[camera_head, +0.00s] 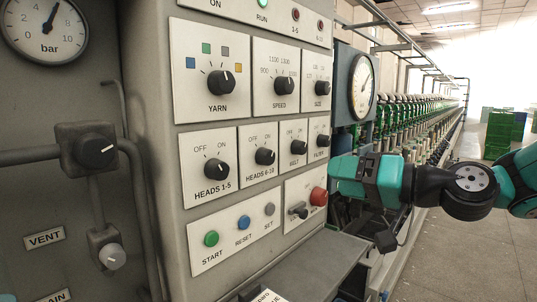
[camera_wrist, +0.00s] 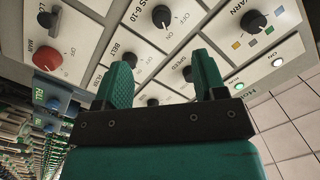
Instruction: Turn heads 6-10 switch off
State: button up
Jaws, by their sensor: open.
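The HEADS 6-10 switch (camera_head: 264,156) is a black rotary knob on a white plate, right of the HEADS 1-5 knob (camera_head: 218,171). OFF and ON are printed above it. In the wrist view its knob (camera_wrist: 162,17) shows near the top, and its white mark seems to point towards ON. My gripper (camera_wrist: 160,72) is open and empty, its green fingers apart in front of the panel and clear of this knob. In the head view my gripper (camera_head: 345,175) is at the panel's right edge, right of the knob; its fingertips are hard to make out there.
The BELT knob (camera_head: 292,147), SPEED knob (camera_head: 281,84) and YARN knob (camera_head: 221,83) are nearby. A grey ledge (camera_head: 315,262) juts out below the panel. A dial gauge (camera_head: 361,86) stands right of the panel.

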jog(key=w, duration=0.1)
jog(key=p, duration=0.7)
send_near(272, 157)
jog(key=shift+m+t, duration=0.3)
jog(key=shift+t, duration=0.1)
jog(key=x, duration=1)
jog(key=shift+s+a+f, duration=0.1)
jog(key=shift+a+f, duration=0.05)
jog(key=shift+c, duration=0.4)
jog(key=c, duration=0.8)
jog(key=shift+c, duration=0.2)
